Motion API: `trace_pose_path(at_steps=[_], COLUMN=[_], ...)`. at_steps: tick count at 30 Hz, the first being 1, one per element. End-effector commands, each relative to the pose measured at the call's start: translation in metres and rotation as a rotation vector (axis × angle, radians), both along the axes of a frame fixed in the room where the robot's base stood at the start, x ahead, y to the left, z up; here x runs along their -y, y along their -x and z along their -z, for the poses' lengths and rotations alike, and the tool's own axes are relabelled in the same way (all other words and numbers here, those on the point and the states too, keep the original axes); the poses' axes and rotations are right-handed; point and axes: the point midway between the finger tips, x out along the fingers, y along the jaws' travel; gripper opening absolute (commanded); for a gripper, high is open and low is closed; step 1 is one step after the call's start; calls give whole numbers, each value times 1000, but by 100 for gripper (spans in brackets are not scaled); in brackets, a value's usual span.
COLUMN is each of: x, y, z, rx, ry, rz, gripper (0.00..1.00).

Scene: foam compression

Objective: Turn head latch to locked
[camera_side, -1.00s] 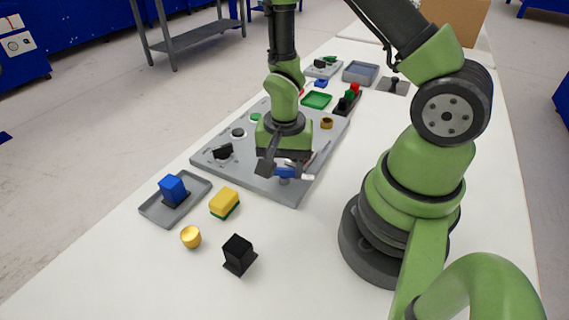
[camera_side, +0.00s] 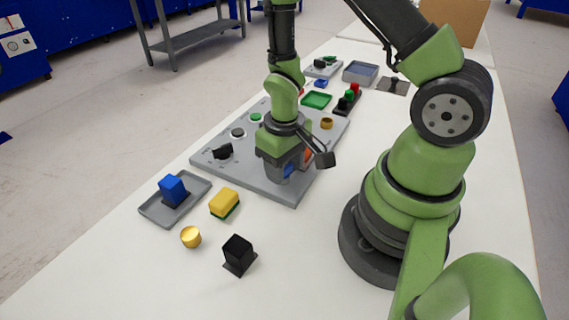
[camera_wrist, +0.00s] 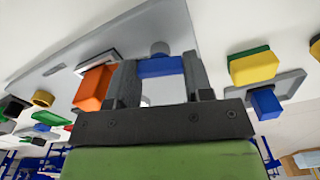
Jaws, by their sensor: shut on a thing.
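The head latch appears to be the blue handle (camera_side: 289,170) at the near right end of the grey panel (camera_side: 262,185). It is largely hidden by my gripper in the side view. In the wrist view the blue handle (camera_wrist: 160,66) spans the gap between my two fingers. My gripper (camera_side: 303,170) is down at the panel, and its fingers (camera_wrist: 160,80) are on either side of the handle, shut on it. I cannot read any lock marking.
An orange block (camera_wrist: 95,88) is close beside one finger. A tray (camera_side: 147,210) with a blue block (camera_side: 172,189), a yellow sponge (camera_side: 224,203), a gold knob (camera_side: 190,237) and a black block (camera_side: 238,253) stand in front.

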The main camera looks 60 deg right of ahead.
Motion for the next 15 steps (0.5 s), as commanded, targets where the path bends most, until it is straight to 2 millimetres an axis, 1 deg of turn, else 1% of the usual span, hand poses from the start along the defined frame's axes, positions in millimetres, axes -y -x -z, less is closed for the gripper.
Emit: trace_pose_path(at_steps=[7,15], x=[1,0], y=[-1,-1], z=[0,0], rx=[4,5], ry=[1,1], rz=[-151,-235], gripper=[23,23])
